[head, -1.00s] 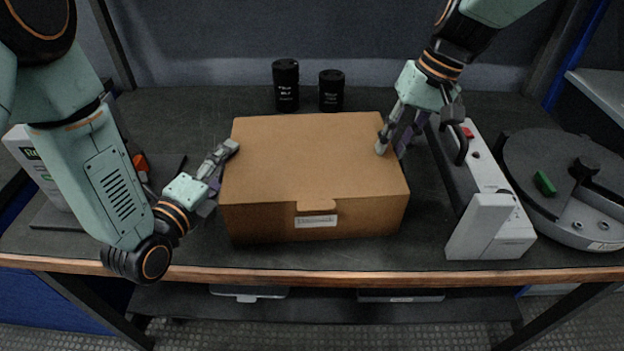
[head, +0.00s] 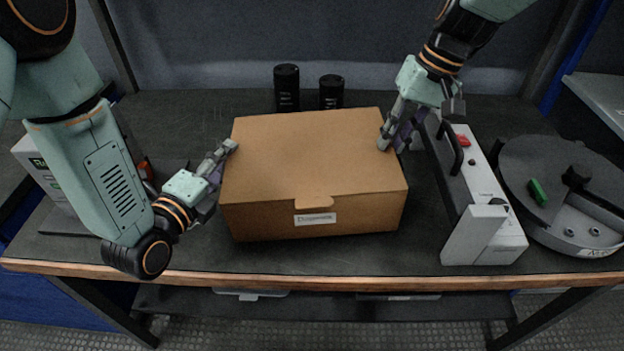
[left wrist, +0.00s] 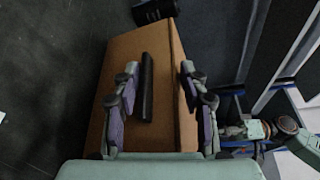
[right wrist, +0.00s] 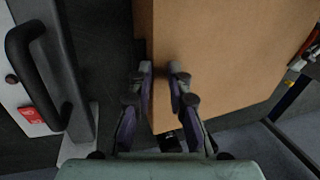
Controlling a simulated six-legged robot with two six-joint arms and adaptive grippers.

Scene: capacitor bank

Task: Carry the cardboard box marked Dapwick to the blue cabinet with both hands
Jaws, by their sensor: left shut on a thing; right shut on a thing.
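The closed brown cardboard box (head: 310,155) is over the middle of the dark workbench, roughly level. Its white front label (head: 315,218) is too blurred to read surely. My left gripper (head: 222,163) is shut on the box's left side; the left wrist view shows its fingers (left wrist: 159,72) over that side, with a dark slot (left wrist: 147,88) between them. My right gripper (head: 392,146) is shut on the box's right side, towards the back; its fingers (right wrist: 161,70) straddle the wall edge in the right wrist view. I cannot make out a blue cabinet for certain.
Two black canisters (head: 287,88) stand behind the box. A white and grey device with a black handle (head: 485,205) is close on the right, with a round grey device (head: 565,190) beyond. Another device (head: 50,180) is partly hidden at left. The bench's wooden edge (head: 330,281) is in front.

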